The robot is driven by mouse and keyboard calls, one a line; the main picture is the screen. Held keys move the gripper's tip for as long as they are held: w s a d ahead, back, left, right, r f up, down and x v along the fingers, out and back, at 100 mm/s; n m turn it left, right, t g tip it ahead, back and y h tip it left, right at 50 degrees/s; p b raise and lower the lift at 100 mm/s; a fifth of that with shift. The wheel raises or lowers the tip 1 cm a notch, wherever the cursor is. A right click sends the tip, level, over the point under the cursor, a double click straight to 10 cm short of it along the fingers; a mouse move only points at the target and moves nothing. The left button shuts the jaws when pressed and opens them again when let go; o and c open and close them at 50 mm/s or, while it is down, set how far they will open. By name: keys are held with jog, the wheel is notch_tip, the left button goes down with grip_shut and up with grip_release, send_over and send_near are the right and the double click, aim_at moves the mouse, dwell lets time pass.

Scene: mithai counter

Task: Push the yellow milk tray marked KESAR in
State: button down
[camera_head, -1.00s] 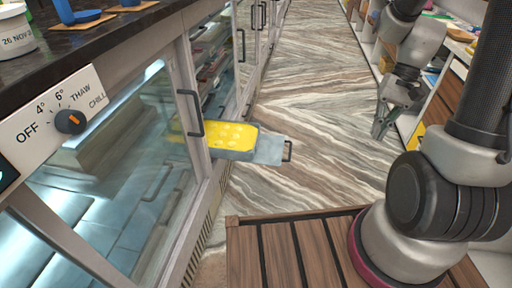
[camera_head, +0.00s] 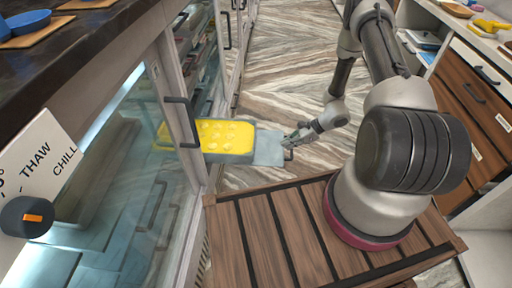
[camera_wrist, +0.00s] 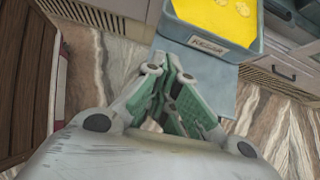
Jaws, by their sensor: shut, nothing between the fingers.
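The yellow milk tray (camera_head: 222,134) sticks out of the glass-fronted cold cabinet, resting on a grey pull-out shelf (camera_head: 268,148) that reaches further out over the floor. In the wrist view the tray (camera_wrist: 222,45) has a grey-blue wall with a label reading KESAR (camera_wrist: 207,44), and yellow contents. My gripper (camera_head: 297,138) is shut and empty at the shelf's outer end, by its small handle. In the wrist view my gripper (camera_wrist: 170,62) points toward the tray's labelled front, with a gap between them. Whether it touches the shelf I cannot tell.
The cabinet door handle (camera_head: 184,120) stands just left of the tray. A dial (camera_head: 27,216) marked THAW and CHILL is at the lower left. Wooden drawers (camera_head: 470,110) line the right side. The marbled floor (camera_head: 283,45) of the aisle is clear.

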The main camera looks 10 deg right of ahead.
send_near(261, 162)
jog(key=shift+w+a+r+m, duration=0.1)
jog(key=shift+a+m, duration=0.05)
jog(key=shift+a, duration=0.4)
jog(key=shift+w+a+r+m, duration=0.1)
jog(key=shift+a+m, duration=0.05)
jog(key=shift+a, duration=0.45)
jog(key=a, duration=0.2)
jog(key=w+a, duration=0.1)
jog(key=shift+w+a+f, duration=0.1)
jog(key=shift+a+f, duration=0.05)
jog(key=shift+f, duration=0.15)
jog(key=shift+w+a, duration=0.15)
jog(key=shift+a, duration=0.35)
